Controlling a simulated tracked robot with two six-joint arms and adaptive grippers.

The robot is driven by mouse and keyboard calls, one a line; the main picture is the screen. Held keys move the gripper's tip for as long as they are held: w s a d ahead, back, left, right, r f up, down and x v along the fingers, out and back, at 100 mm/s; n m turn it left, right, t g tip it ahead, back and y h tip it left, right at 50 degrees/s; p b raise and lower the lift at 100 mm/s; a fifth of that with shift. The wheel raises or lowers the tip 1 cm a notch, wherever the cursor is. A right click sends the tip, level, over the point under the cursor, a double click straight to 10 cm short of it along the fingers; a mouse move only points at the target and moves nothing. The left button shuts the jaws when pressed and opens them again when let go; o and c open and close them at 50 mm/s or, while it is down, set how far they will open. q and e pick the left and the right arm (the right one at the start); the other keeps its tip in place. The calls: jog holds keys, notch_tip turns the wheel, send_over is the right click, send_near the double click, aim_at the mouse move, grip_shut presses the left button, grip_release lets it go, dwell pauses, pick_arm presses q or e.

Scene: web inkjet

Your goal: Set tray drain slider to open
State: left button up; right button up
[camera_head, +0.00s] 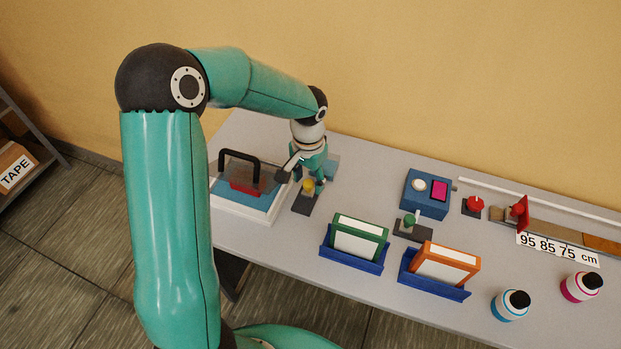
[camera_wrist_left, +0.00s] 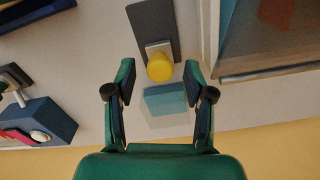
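The slider has a yellow knob (camera_head: 308,186) on a dark track plate (camera_head: 301,205), on the table just right of the tray. My left gripper (camera_head: 312,182) points down at the knob from above and hides part of the track. In the left wrist view, the left gripper (camera_wrist_left: 159,68) is open, with one finger on each side of the yellow knob (camera_wrist_left: 160,68). A gap shows on both sides, and I cannot tell the height between fingertips and knob. The dark plate (camera_wrist_left: 152,20) runs away from the knob. My right gripper is not in view.
The tray (camera_head: 228,207) with a black-handled lid stands close left of the slider. A pale blue block (camera_head: 332,166) lies just behind it. A blue box (camera_head: 428,193), green switch (camera_head: 410,220) and framed cards in blue holders (camera_head: 352,262) stand to the right.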

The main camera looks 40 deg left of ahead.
aim_at(309, 182)
pick_arm(q)
jog(key=shift+r, duration=0.1)
notch_tip(309, 182, up, 12)
dwell(0.6)
dwell(0.4)
